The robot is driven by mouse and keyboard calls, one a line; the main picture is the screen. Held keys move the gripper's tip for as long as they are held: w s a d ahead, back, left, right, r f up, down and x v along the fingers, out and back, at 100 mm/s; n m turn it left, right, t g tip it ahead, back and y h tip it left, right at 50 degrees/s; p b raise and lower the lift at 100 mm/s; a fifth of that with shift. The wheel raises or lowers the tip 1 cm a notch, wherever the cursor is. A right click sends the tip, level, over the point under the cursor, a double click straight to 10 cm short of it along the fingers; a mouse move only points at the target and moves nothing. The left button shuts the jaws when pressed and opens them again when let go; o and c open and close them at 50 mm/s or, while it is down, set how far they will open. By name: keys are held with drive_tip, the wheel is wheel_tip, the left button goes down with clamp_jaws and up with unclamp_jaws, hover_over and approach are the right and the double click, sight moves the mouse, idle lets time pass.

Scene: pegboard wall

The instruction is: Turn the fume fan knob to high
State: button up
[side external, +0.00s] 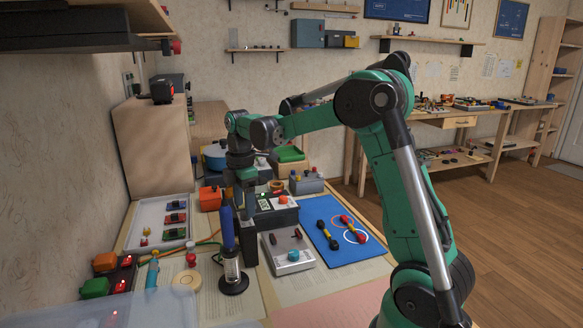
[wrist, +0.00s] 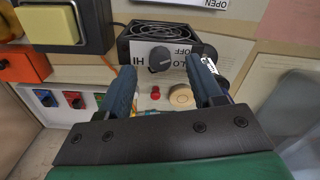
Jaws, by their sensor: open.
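The fume fan (wrist: 130,40) is a black box with a round grille and a white label panel in the wrist view. Its dark grey knob (wrist: 160,58) sits on the panel, among the letters OFF, LO and HI. HI is at the knob's lower left and LO at its right; I cannot tell exactly where the knob points. My gripper (wrist: 163,62) is open, its two blue-grey fingers on either side of the knob in the picture. I cannot tell whether they touch it. In the side view my arm reaches down over the bench, and I cannot make out the knob there.
A dark box with a yellow button (wrist: 50,24) and an orange box (wrist: 22,66) are at the left in the wrist view. A red button (wrist: 155,93) and a wooden disc (wrist: 181,95) lie near the fingers. A blue mat (side external: 335,250) is on the right in the side view.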

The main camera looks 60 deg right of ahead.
drive_tip(key=shift+f, duration=0.8)
clamp_jaws()
